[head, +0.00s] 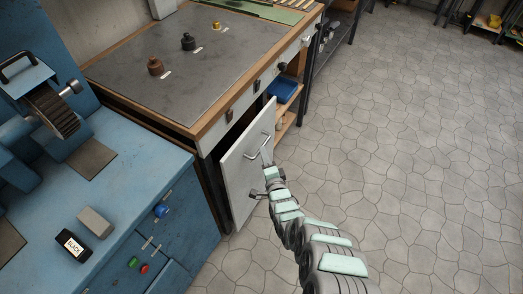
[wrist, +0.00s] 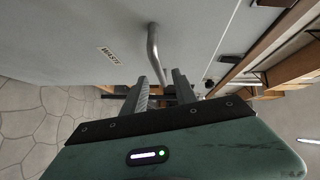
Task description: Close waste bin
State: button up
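The waste bin's light grey front panel (head: 240,180) stands out at an angle from the workbench, so the bin is open. In the wrist view the panel (wrist: 70,40) carries a "WASTE" label (wrist: 108,55). Its bar handle (head: 257,148) is on the outer face, and in the wrist view the grey handle (wrist: 153,50) reaches down between my fingers. My gripper (head: 267,158) is at the handle; in the wrist view its fingers (wrist: 161,92) are apart on either side of the bar, with no clear grip on it. The bin's inside is hidden.
The workbench (head: 200,60) with small weights on top stands behind the panel. A blue tray (head: 284,90) sits on an open shelf to its right. A blue machine cabinet (head: 130,205) stands close at left. The stone floor (head: 420,130) at right is clear.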

jog(key=shift+b+x, duration=1.3)
jog(key=shift+x, duration=1.3)
grip_shut()
